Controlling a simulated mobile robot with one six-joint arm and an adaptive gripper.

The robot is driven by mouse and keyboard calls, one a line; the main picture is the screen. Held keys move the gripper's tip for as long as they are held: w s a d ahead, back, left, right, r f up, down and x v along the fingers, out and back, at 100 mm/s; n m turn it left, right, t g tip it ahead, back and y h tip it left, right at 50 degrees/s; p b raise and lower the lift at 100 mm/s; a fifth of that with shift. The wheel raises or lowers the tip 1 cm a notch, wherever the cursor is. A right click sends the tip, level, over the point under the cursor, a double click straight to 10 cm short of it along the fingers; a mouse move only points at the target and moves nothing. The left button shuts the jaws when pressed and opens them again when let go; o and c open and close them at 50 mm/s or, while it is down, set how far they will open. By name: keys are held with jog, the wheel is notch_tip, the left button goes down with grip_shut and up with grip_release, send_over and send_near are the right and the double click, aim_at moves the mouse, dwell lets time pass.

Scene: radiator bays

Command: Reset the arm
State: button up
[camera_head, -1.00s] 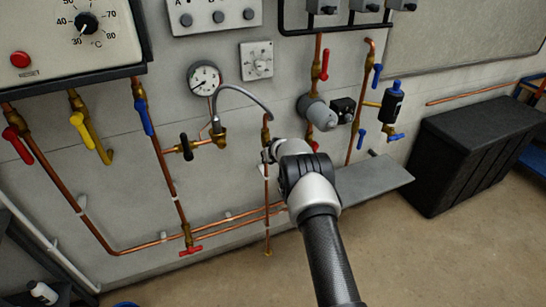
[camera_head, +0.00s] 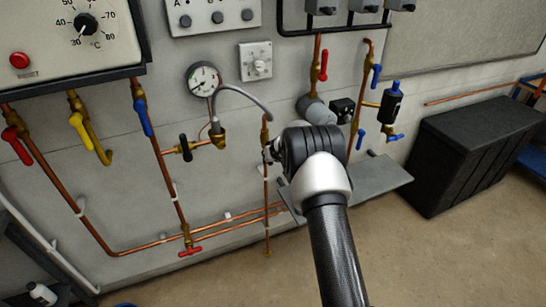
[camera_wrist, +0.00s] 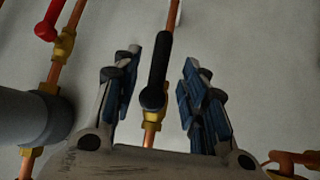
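My arm reaches up from the bottom of the head view to the wall pipes. My gripper (camera_head: 269,151) is mostly hidden there behind my wrist. In the wrist view my gripper (camera_wrist: 162,60) is open, its blue-padded fingers spread apart. A black valve lever (camera_wrist: 157,72) on a brass fitting (camera_wrist: 152,120) of a vertical copper pipe shows between the fingers. I see no finger closed on it; whether one touches it I cannot tell. In the head view a brass fitting (camera_head: 266,131) sits on a vertical pipe just above my gripper.
A grey pump (camera_head: 312,109) and a red lever (camera_head: 324,64) are close to the right of my wrist. A pressure gauge (camera_head: 204,79) with a curved hose (camera_head: 245,92) is to the left. A grey shelf (camera_head: 375,178) juts out below; a black chest (camera_head: 470,150) stands right.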

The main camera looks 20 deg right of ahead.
jog(key=s+a+r+n+y, duration=0.1)
jog(key=s+a+r, duration=0.45)
jog(key=r, duration=0.45)
jog(key=s+a+r+n+y, duration=0.1)
jog(key=s+a+r, duration=0.3)
jog(key=a+r, duration=0.45)
jog(key=s+a+r+g+y, duration=0.1)
jog(key=s+a+r, duration=0.2)
jog(key=s+r, duration=0.35)
jog(key=s+a+r+g, duration=0.15)
jog(key=s+r, duration=0.25)
jog(key=s, duration=0.6)
jog(key=s+f+g, duration=0.1)
jog(key=s, duration=1.3)
jog(key=s+a+f+h, duration=0.1)
jog(key=s+f, duration=0.1)
jog(key=s, duration=1.1)
jog(key=shift+s+a+f+g, duration=0.15)
jog(key=shift+s+a+g, duration=0.15)
jog(key=shift+s+g, duration=0.05)
jog(key=shift+w, duration=0.15)
